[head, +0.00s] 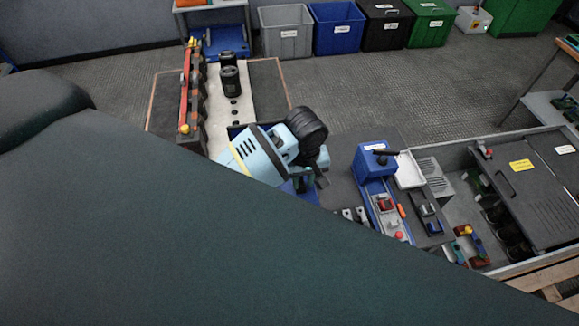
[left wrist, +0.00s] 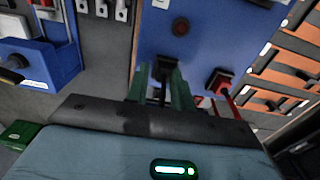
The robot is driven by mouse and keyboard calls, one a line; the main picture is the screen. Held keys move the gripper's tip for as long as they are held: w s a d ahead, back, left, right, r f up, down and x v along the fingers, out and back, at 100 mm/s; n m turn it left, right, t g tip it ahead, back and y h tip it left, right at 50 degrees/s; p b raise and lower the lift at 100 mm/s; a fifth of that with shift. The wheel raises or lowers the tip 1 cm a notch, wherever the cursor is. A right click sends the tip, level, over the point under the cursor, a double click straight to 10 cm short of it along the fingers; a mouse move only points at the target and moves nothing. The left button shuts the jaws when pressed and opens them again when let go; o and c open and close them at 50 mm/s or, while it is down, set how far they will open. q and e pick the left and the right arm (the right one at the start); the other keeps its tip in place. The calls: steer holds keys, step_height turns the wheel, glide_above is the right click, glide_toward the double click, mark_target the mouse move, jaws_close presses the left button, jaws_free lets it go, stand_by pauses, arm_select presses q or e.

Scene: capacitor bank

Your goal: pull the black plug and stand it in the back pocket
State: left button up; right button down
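My left gripper (head: 318,182) is in the middle of the head view, over a blue panel (head: 300,190) that it mostly hides. In the left wrist view its two green fingers (left wrist: 161,85) stand on either side of a black plug (left wrist: 166,69) at the blue panel (left wrist: 205,45). The black plug's lead runs down between the fingers. I cannot tell whether the fingers press on it. A red plug (left wrist: 219,81) with a red lead is to its right, apart from the fingers. I cannot make out the back pocket for certain. My right gripper is not in view.
A blue box (head: 372,162) with a black handle stands right of the gripper; a grey strip (left wrist: 105,12) with white-tagged parts is beside the panel. An orange-and-black rack (left wrist: 285,75) is at right. Several bins (head: 337,28) line the wall. My arm hides the lower left.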

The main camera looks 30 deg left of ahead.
arm_select(q)
steer(key=shift+o, duration=0.8)
steer(key=shift+s+a+f+g, duration=0.15)
steer(key=shift+s+f, duration=0.1)
steer(key=shift+f, duration=0.3)
steer(key=shift+s+d+f+g, duration=0.15)
steer(key=shift+s+f, duration=0.1)
steer(key=shift+f, duration=0.25)
steer(key=shift+a, duration=0.15)
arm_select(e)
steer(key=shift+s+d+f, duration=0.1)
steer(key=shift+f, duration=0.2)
arm_select(q)
steer(key=shift+s+a, duration=0.1)
steer(key=shift+a, duration=0.05)
steer(key=shift+r, duration=0.2)
steer(key=r, duration=0.5)
steer(key=w+r, duration=0.1)
steer(key=r, duration=0.2)
steer(key=shift+w+d+r, duration=0.1)
steer(key=shift+d+r, duration=0.2)
steer(key=shift+r, duration=0.45)
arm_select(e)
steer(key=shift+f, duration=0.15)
arm_select(q)
steer(key=shift+d, duration=0.1)
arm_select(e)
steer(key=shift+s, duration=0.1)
